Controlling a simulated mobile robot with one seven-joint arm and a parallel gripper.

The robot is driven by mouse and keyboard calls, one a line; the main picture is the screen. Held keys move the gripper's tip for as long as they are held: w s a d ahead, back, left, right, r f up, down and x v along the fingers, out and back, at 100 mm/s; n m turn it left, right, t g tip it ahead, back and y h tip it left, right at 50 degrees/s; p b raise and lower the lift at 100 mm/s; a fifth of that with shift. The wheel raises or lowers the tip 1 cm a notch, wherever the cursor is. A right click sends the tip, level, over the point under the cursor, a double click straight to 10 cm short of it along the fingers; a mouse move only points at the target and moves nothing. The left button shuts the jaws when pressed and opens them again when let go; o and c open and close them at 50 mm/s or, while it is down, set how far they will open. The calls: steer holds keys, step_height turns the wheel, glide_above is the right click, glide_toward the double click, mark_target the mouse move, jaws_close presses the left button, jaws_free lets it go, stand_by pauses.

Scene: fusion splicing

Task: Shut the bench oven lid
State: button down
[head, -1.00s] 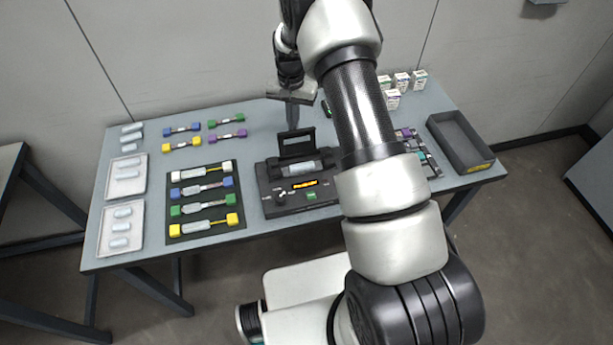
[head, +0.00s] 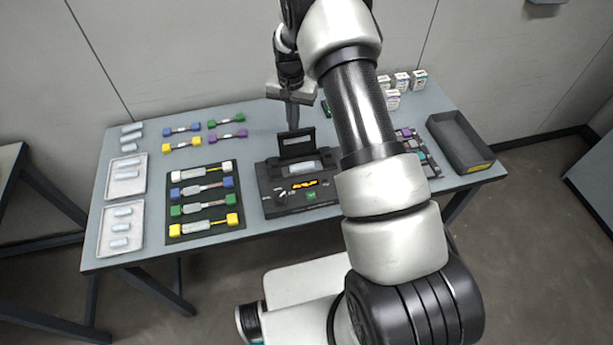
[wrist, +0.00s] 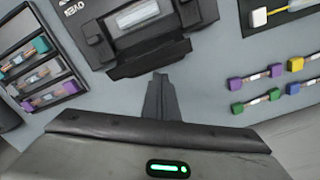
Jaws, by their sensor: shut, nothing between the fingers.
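The bench oven (head: 280,199) is a black box with an orange display, a knob and a green button, near the front middle of the table. Its lid (head: 297,151) stands raised at the back edge, and a pale sleeve lies in the open recess. The oven (wrist: 98,28) is upside down at the top of the wrist view, with the dark lid (wrist: 146,60) on the near side. My gripper (head: 292,128) is shut and empty, pointing down just behind the lid. Its fingertips (wrist: 160,76) appear close to the lid; contact cannot be told.
A mat (head: 207,233) with several coloured splice holders lies left of the oven; loose holders lie behind it. White trays (head: 105,245) are at the far left. A rack (head: 431,170) partly behind my arm and a grey bin (head: 443,137) stand right. Small boxes are at the back.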

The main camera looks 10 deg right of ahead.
mark_target(297, 133)
steer(key=shift+f, duration=0.1)
steer(key=shift+f+b, duration=0.65)
steer(key=shift+f, duration=0.05)
steer(key=shift+s, duration=0.15)
steer(key=shift+s+f, duration=0.2)
steer(key=shift+s, duration=1)
steer(key=shift+s+r, duration=0.2)
steer(key=shift+s, duration=2.2)
steer(key=shift+w, duration=0.1)
steer(key=shift+r, duration=0.1)
